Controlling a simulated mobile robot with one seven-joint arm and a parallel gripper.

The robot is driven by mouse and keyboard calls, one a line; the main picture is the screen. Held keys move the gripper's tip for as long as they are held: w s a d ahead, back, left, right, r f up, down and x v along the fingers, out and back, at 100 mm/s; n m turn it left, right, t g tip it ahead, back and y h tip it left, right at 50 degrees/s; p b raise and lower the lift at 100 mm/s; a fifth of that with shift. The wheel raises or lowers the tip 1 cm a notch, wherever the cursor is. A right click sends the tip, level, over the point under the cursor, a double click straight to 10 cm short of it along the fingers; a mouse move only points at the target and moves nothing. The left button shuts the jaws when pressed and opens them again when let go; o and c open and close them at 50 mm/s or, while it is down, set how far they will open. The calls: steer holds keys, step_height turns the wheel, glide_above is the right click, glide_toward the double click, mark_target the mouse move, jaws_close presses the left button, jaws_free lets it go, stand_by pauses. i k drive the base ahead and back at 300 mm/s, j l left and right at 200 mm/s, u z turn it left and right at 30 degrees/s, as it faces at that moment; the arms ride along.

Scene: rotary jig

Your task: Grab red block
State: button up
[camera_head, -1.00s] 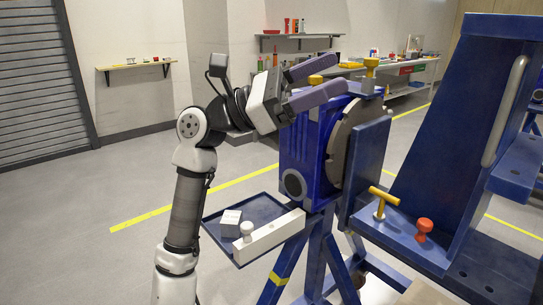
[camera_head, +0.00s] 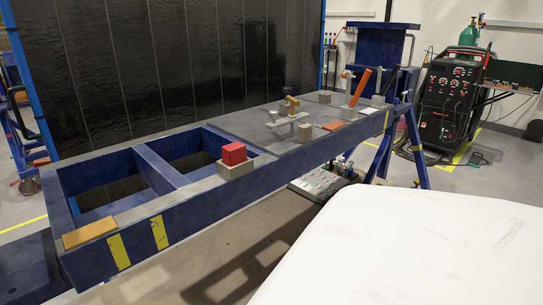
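The red block (camera_head: 234,153) sits on top of a grey block (camera_head: 236,170) on the front rail of the long blue frame (camera_head: 200,215). It is just left of the grey plate part of the frame's top, beside the open bays. Nothing touches it from above. My gripper is not in view.
A wooden piece (camera_head: 88,234) lies at the frame's near left corner. A large white surface (camera_head: 400,250) fills the lower right. A welding machine (camera_head: 450,100) stands behind.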

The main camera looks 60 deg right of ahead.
mark_target(233, 154)
steer(key=z, duration=0.4)
steer(key=j+z, duration=0.1)
steer(key=z, duration=0.25)
steer(key=j+z, duration=0.1)
steer(key=z, duration=0.7)
